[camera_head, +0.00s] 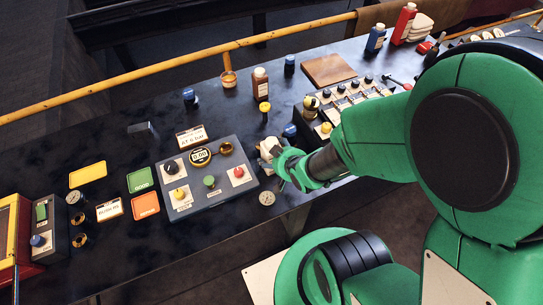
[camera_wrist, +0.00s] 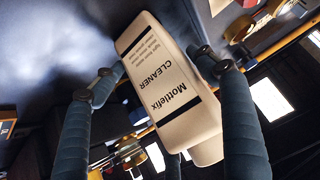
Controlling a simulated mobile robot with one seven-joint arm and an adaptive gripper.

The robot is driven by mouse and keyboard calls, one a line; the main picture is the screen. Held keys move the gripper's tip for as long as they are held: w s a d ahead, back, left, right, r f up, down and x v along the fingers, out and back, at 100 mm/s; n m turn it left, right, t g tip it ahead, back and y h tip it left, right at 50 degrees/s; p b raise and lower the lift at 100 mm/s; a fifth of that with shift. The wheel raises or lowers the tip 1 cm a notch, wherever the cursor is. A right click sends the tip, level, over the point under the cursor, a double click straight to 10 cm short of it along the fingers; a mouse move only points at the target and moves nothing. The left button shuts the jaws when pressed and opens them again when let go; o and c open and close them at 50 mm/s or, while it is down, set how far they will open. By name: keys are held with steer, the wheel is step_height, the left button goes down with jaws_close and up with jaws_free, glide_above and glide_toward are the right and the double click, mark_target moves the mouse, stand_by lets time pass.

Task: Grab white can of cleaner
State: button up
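The white can of cleaner (camera_wrist: 170,85), lettered "Mottlefix CLEANER", fills the middle of the wrist view, its lettering upside down there. My gripper (camera_wrist: 158,62) has one blue-grey finger on each side of it, and both fingertips appear to touch its sides. In the head view the can (camera_head: 268,149) shows as a small pale shape at the end of my gripper (camera_head: 283,158), partly hidden by it.
The grey control panel (camera_head: 222,197) with knobs and a gauge is just left of the gripper. A switch box (camera_head: 345,104) is to the right. A brown bottle (camera_head: 261,84) and a yellow-topped bottle (camera_head: 265,111) stand behind. A yellow rail (camera_head: 170,64) runs along the back.

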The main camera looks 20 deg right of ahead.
mark_target(274, 139)
steer(key=c, duration=1.4)
steer(key=shift+o, duration=0.2)
steer(key=shift+r, duration=0.1)
step_height(274, 139, up, 10)
steer(key=p, duration=0.3)
